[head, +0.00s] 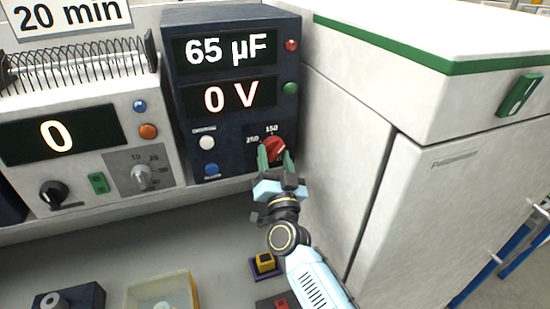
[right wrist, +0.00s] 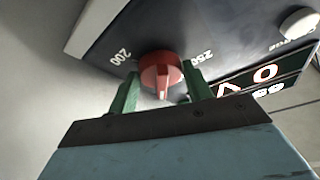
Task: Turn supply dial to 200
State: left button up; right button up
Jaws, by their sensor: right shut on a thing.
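The supply dial is a red knob (head: 272,146) low on the right of the dark blue supply unit (head: 181,108). My right gripper (head: 275,158) is on the dial, with its green fingers on either side of the knob. In the right wrist view the knob (right wrist: 160,72) sits between the two fingers (right wrist: 162,92). The scale marks 200 and 250 show around it there; a pale mark on the knob faces the camera. The mark the dial is set to cannot be told. The supply's displays read 65 µF and 0 V. My left gripper is not in view.
A white unit (head: 88,172) showing 0, with its own knobs and buttons, stands left of the supply. A white cabinet (head: 345,125) with green trim stands close on the right. A yellow block (head: 265,262) and a tray (head: 130,296) lie below on the grey table.

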jog(key=o, duration=1)
jog(key=shift+c, duration=0.2)
jog(key=b+v, duration=0.1)
jog(key=v, duration=1.2)
jog(key=shift+s+b, duration=0.25)
jog(key=shift+b, duration=0.05)
jog(key=shift+d+f, duration=0.1)
